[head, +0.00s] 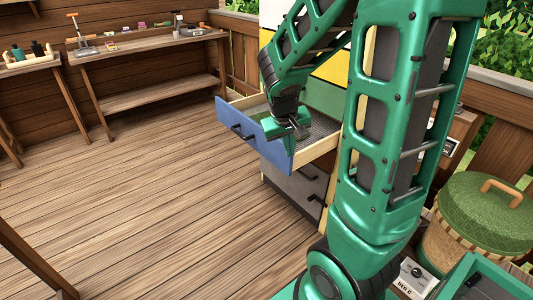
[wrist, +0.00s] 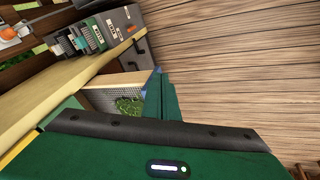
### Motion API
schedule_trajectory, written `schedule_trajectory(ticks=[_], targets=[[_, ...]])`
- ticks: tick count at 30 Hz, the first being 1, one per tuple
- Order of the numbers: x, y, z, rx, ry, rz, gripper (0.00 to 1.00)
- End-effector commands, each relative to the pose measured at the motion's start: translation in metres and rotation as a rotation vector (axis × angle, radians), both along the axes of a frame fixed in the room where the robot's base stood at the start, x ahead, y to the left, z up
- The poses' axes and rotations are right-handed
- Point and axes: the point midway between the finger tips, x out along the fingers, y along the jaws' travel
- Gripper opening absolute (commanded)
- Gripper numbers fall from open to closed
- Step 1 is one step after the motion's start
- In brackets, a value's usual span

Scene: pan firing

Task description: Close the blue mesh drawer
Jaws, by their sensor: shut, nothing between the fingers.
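The blue mesh drawer (head: 250,138) stands pulled out of its cabinet, with a blue front, a dark handle and a pale wooden rim. My gripper (head: 300,128) is shut and empty, at the drawer's open top behind the blue front. The head view does not make clear whether it touches the drawer. In the wrist view, my green fingers (wrist: 160,96) are beside the drawer's mesh inside (wrist: 103,100), where a green, leafy-looking thing (wrist: 128,106) lies. Most of the blue front is hidden behind the fingers there.
A grey lower drawer (head: 295,187) with dark handles is below and looks shut. A workbench (head: 150,42) with tools stands at the back left. A green-lidded basket (head: 485,212) is at the right. The plank floor (head: 130,190) left of the drawer is clear.

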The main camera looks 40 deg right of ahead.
Motion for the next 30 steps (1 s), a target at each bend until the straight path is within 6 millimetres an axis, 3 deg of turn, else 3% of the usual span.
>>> schedule_trajectory(ticks=[1,6,12,20,30], targets=[[0.021,0.001,-0.012,-0.034,-0.005,0.034,0.0],[0.086,0.005,-0.042,-0.137,-0.059,0.141,0.0],[0.134,0.016,-0.068,-0.212,-0.109,0.236,0.0],[0.153,0.018,-0.082,-0.24,-0.129,0.269,0.0],[0.173,-0.005,-0.123,-0.238,-0.129,0.268,0.0]])
